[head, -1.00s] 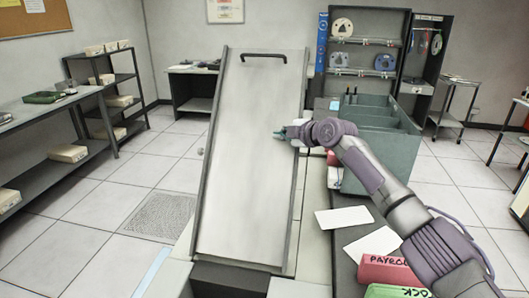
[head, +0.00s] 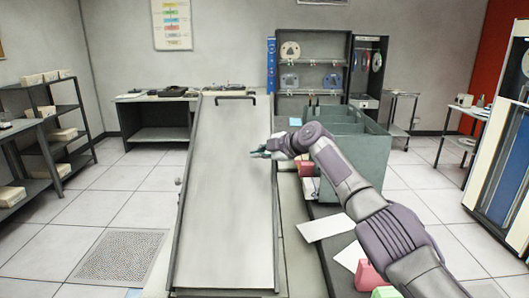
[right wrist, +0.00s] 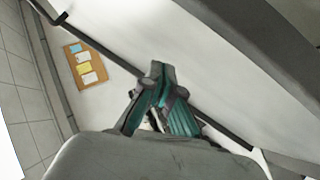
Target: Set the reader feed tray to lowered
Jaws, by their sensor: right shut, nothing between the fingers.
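The feed tray (head: 225,190) is a long pale grey panel with raised side rails, sloping up away from me in the middle of the head view. A black handle (head: 235,97) sits at its far end. My right gripper (head: 258,154) is shut and empty, over the tray's right rail in the head view. I cannot tell whether it touches the rail. In the right wrist view its teal and dark fingers (right wrist: 158,76) are together, with a pale panel behind them. My left gripper is not in view.
A grey-green divided bin (head: 348,165) stands right of the tray, beyond my right arm. White cards (head: 324,224) and a pink block (head: 370,277) lie on the dark surface at the right. Shelves (head: 55,135) stand at the left. Floor left of the tray is clear.

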